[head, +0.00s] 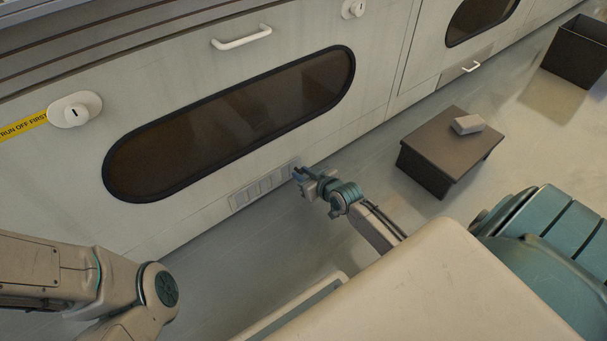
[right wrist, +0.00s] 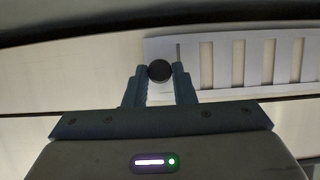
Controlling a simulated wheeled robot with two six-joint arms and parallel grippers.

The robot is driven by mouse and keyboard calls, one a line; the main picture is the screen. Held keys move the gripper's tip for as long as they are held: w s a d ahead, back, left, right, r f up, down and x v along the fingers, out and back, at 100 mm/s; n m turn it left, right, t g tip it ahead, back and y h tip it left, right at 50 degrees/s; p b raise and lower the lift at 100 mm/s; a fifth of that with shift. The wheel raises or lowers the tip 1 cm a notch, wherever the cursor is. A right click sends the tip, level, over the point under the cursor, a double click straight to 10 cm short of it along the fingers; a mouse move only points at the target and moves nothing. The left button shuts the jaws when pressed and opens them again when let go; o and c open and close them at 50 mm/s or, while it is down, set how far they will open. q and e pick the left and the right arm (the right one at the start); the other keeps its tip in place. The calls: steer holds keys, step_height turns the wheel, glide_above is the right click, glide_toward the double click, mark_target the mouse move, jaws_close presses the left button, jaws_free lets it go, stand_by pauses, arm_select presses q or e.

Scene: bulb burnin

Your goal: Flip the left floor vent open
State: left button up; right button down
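The left floor vent (head: 265,184) is a pale slotted panel low on the white wall, below the long dark window. Its slots also show at the upper right of the right wrist view (right wrist: 224,63). A dark round knob (right wrist: 159,71) at the vent's end sits between the fingertips of my right gripper (right wrist: 160,76). Both fingers appear to touch the knob's sides. In the head view my right gripper (head: 299,175) is at the vent's right end. The vent looks flat against the wall. My left gripper is outside the view; only its arm shows at lower left.
A dark low step (head: 450,150) with a small pale block (head: 467,124) on it stands on the floor to the right. A dark open bin (head: 577,55) is at the upper right. The floor between the vent and the step is clear except for my right arm.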

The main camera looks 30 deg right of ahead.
steer(key=shift+s+a+r+p, duration=0.1)
steer(key=shift+a+r+p, duration=0.1)
steer(key=shift+a+p, duration=0.65)
steer(key=shift+a, duration=0.35)
steer(key=shift+f, duration=0.25)
steer(key=c, duration=1.3)
jaws_free()
steer(key=shift+a, duration=0.2)
steer(key=shift+o, duration=0.2)
steer(key=shift+s, duration=0.1)
